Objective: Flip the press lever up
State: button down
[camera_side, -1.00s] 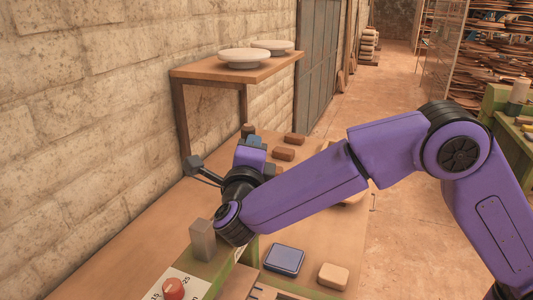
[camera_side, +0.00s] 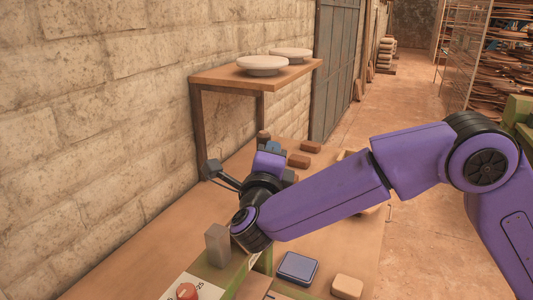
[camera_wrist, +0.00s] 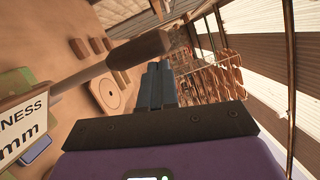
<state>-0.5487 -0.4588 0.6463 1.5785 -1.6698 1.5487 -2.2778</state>
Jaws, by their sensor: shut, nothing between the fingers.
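The press lever shows in the wrist view as a thin rod with a thick brown handle (camera_wrist: 138,49). It runs up and right from the green press body (camera_wrist: 14,82), which bears a white label ending in "NESS mm". My gripper (camera_wrist: 158,66) is shut and empty, its blue-grey fingers just below the handle in that picture. I cannot tell whether they touch. In the side view my gripper (camera_side: 272,147) is low over the bench and a brown tip (camera_side: 263,136) shows beside its fingers, perhaps the handle. My arm hides the rest of the lever.
The green press base with a red knob (camera_side: 187,291) and a grey block (camera_side: 217,245) stands in front. A blue pad (camera_side: 298,267) and a tan block (camera_side: 347,286) lie beside it. Brown blocks (camera_side: 299,160) lie behind. A wall shelf (camera_side: 225,77) holds two plates.

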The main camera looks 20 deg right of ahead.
jog(key=s+d+r+v, duration=0.1)
jog(key=v, duration=1.1)
jog(key=shift+s+d+f, duration=0.25)
jog(key=s+d+f+m+g+y, duration=0.1)
jog(key=s+d+f+m+g, duration=0.1)
jog(key=d+f+m+g, duration=0.45)
jog(key=s+d+f+m+g+y, duration=0.1)
jog(key=s+d+m+g, duration=0.15)
jog(key=d+m, duration=0.8)
jog(key=s+d+f+m+g+y, duration=0.2)
jog(key=s+d+m+g+y, duration=0.1)
jog(key=s+d+m, duration=0.4)
jog(key=s+d+f+m+g+y, duration=0.3)
jog(key=s+d+m, duration=0.5)
jog(key=s, duration=0.3)
jog(key=shift+s+d+f+m+g+y, duration=0.35)
jog(key=shift+m+g+y, duration=0.25)
jog(key=shift+m+g, duration=0.1)
